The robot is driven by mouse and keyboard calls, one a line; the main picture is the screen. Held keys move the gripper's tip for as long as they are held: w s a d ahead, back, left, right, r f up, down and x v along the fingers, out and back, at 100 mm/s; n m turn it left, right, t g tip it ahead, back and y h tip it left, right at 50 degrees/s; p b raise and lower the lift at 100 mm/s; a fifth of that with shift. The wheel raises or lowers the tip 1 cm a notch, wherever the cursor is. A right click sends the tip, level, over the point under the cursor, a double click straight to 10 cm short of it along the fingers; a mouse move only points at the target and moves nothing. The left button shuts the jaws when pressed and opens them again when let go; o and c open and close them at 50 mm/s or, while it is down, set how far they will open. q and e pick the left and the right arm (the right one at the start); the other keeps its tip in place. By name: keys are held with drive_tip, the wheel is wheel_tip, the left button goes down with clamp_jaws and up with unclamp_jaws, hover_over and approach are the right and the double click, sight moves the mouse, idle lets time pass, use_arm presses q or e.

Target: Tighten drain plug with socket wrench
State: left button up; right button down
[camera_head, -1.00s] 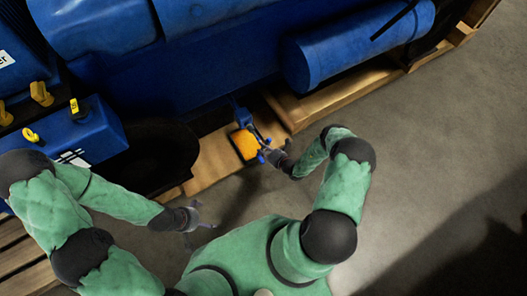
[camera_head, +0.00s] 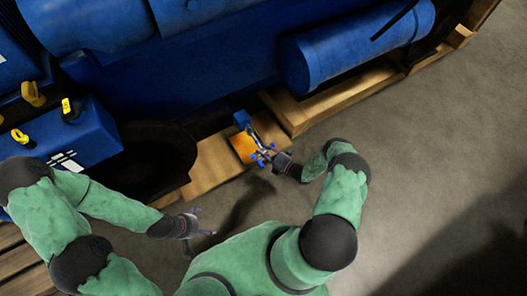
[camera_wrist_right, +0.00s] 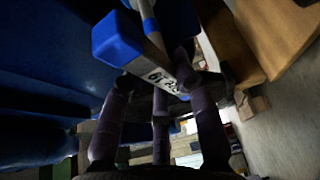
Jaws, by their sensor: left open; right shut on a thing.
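My right gripper (camera_head: 265,156) is shut on a metal socket wrench (camera_head: 257,134) beside the engine's lower edge. In the right wrist view, the wrench (camera_wrist_right: 158,66) carries a pale label and lies between the dark fingers (camera_wrist_right: 165,100). A blue block (camera_head: 241,118) is at the wrench's far end; it also shows in the right wrist view (camera_wrist_right: 117,40). I cannot make out the drain plug itself or whether the socket sits on it. My left gripper (camera_head: 190,224) is open and empty above the floor, well left of the wrench.
The blue engine (camera_head: 210,75) fills the back, with a blue cylinder (camera_head: 345,50) at right. A wooden pallet (camera_head: 215,163) lies beneath, with an orange flat thing (camera_head: 241,148) near the wrench. A dark round pan (camera_head: 150,180) is at left. The grey floor (camera_head: 430,170) is clear at right.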

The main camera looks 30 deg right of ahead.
drive_tip(key=m, duration=0.2)
drive_tip(key=m+t, duration=0.1)
drive_tip(key=shift+r+m+t+y, duration=0.1)
drive_tip(key=shift+m+t+y, duration=0.2)
drive_tip(key=shift+m, duration=0.1)
